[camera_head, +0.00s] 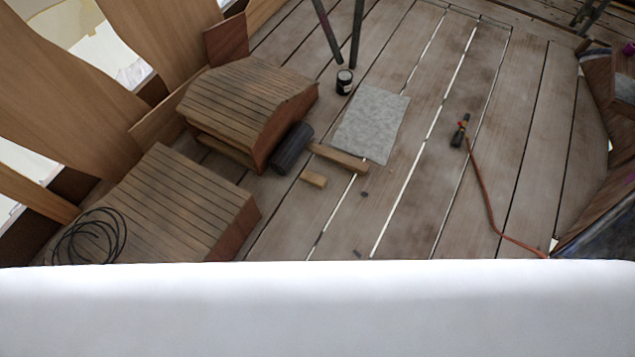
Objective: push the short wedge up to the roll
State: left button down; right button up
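The roll (291,150) is a dark grey cylinder lying on the plank floor, close against the right side of a slatted wooden block. The short wedge (313,179) is a small light wooden piece on the floor, right of the roll's near end, with a small gap between them. A longer wooden piece (339,158) lies beyond it, its left end close to the roll; I cannot tell if they touch. Neither of my grippers is in view.
Slatted wooden blocks (246,101) (185,208) stand on the left, the nearer bearing a black cable coil (90,236). A grey mat (372,122), a dark can (344,82) and a torch (460,130) with orange hose lie right and beyond. Floor right of the short wedge is mostly clear.

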aim_at(318, 181)
jog(key=i+l+u, duration=0.35)
jog(key=i+l, duration=0.15)
jog(key=i+l+u, duration=0.35)
jog(key=l, duration=0.25)
